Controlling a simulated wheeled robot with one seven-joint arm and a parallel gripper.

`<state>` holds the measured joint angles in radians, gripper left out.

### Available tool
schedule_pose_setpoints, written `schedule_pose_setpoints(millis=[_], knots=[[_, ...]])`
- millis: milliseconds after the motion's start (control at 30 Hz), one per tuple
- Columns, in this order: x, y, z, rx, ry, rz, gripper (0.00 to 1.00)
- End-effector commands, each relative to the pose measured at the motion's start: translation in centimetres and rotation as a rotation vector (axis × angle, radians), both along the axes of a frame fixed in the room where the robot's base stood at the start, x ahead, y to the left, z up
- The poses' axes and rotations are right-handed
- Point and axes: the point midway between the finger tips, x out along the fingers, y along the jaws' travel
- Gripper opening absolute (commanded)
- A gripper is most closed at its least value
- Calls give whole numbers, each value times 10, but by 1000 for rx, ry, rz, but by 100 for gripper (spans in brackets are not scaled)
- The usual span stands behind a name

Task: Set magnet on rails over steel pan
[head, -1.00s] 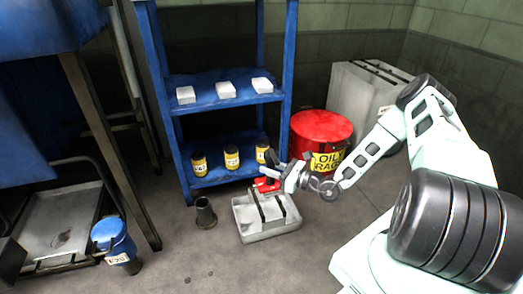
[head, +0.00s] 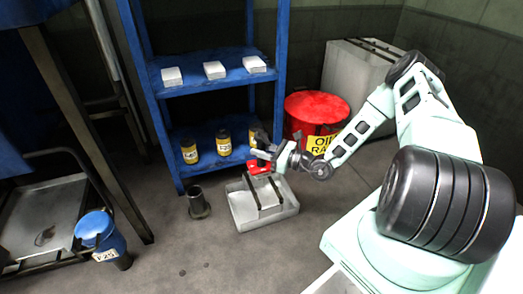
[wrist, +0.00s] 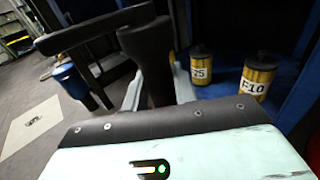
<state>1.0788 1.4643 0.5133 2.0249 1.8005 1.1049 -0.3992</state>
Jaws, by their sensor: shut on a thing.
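The grey steel pan (head: 239,212) lies on the floor, with two dark rails (head: 267,190) running across its top. My gripper (head: 265,156) is above the pan's back edge. It is shut on the magnet, whose red part (head: 258,168) shows just under the fingers in the head view. In the wrist view a dark upright piece (wrist: 158,75) stands between my fingers, with a dark bar beside it. The red part is hidden there. I cannot tell whether the magnet touches the rails.
A blue shelf (head: 215,82) with yellow cans (head: 223,142) and pale blocks stands behind. A red oil-rag bin (head: 317,105) is behind right. A dark flanged tube (head: 198,203) stands left of the pan.

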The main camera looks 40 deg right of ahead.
Motion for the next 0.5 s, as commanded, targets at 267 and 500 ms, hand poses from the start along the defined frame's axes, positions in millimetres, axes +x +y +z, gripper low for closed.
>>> schedule_pose_setpoints(millis=[267, 500], knots=[[0, 0, -16, 1, -4, 0, 0], [0, 0, -28, 1, -3, 0, 0]])
